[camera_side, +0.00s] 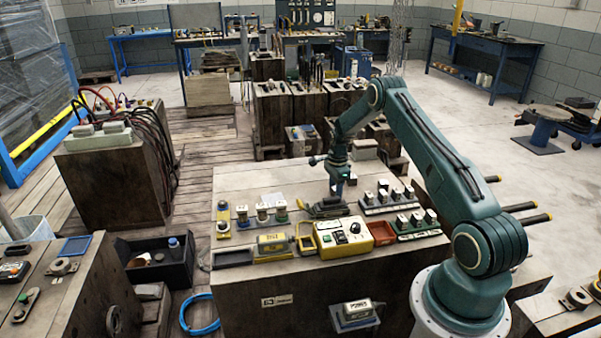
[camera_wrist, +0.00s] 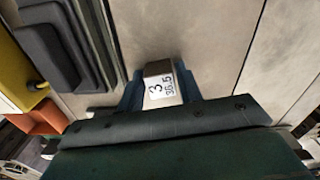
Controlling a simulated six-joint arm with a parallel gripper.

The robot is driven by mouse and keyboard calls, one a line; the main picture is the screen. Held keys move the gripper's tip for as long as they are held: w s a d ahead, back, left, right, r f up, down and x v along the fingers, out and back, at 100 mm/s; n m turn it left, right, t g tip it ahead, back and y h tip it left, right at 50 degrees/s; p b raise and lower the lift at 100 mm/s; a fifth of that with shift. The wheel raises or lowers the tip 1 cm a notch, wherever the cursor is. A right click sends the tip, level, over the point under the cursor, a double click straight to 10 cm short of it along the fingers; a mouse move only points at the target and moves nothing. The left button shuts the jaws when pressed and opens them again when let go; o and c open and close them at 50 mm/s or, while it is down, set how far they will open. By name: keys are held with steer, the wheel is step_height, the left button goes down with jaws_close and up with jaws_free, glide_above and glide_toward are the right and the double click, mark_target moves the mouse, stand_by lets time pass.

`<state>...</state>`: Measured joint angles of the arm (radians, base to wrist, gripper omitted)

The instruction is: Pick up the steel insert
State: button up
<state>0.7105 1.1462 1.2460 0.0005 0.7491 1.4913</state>
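My gripper (camera_wrist: 160,90) points down over the workbench. In the wrist view its two blue fingers stand on either side of a small steel insert (camera_wrist: 158,70), a grey-brown block with a white label reading "3" and "36.5". The fingers appear to touch both its sides, so my gripper looks shut on it. In the side view my gripper (camera_side: 337,188) is above the bench, near a dark stepped piece (camera_side: 328,208); the insert there is too small to make out clearly. Whether it is clear of the bench top I cannot tell.
Racks of similar labelled blocks (camera_side: 388,197) stand to the right. Small posts (camera_side: 262,213) stand left. The bench's back left is mostly bare.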

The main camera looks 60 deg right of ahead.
jaws_close()
steer(key=shift+r, duration=0.1)
step_height(320, 180, up, 20)
stand_by(0.6)
stand_by(0.5)
